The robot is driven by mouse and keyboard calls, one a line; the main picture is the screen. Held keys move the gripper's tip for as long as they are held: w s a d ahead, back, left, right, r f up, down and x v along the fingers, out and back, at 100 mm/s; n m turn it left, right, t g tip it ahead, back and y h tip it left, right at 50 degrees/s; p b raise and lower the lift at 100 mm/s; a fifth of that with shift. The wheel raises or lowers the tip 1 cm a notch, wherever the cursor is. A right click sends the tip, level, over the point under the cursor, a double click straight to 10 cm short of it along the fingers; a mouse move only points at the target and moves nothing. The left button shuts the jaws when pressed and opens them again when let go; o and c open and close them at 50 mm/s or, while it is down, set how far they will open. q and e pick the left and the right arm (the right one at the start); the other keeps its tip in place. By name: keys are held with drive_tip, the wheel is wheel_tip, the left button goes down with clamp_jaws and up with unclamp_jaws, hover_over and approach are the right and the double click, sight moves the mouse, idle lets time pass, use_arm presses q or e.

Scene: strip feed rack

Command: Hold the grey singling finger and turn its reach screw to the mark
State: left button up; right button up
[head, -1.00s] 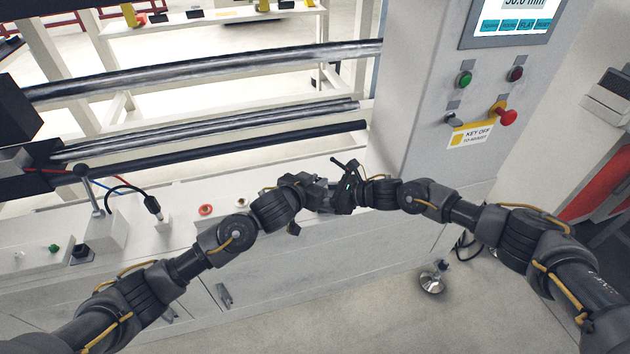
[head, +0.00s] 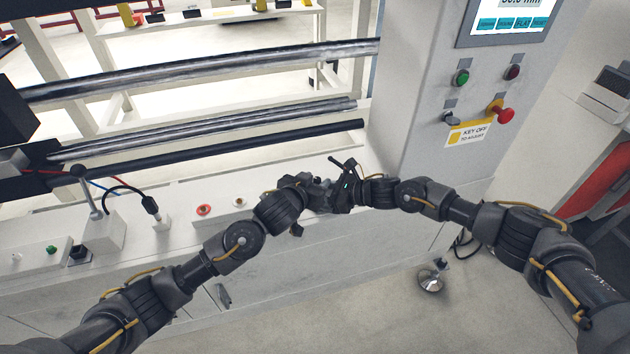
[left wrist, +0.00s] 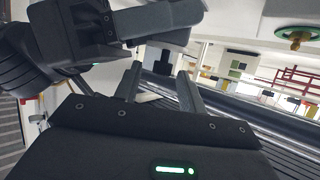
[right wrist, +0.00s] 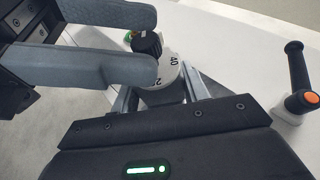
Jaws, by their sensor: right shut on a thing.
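My two grippers meet at the middle of the head view, left (head: 317,194) and right (head: 347,190), and hide the work there. In the right wrist view, my right gripper (right wrist: 160,95) is shut on the grey singling finger (right wrist: 171,92), which shows only partly between the jaws. Just beyond it is a white ring with numbers 20 and 40 (right wrist: 182,74), topped by a black reach screw knob (right wrist: 147,43). In the left wrist view, the left jaws (left wrist: 159,88) are open towards the black knob (left wrist: 163,61); contact is unclear.
A black handle with an orange end (right wrist: 298,78) stands at right in the right wrist view. The grey control column (head: 415,120) with a red stop button (head: 506,116) stands close to my right arm. Long rollers (head: 210,75) run behind the white bench.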

drive_tip(key=shift+s+f, duration=0.1)
drive_tip(key=shift+f, duration=0.05)
use_arm(q)
drive_tip(key=v, duration=1.2)
drive_tip(key=shift+r, duration=0.1)
use_arm(e)
drive_tip(key=o, duration=1.3)
drive_tip(key=c, duration=0.7)
drive_tip(key=shift+o, duration=0.2)
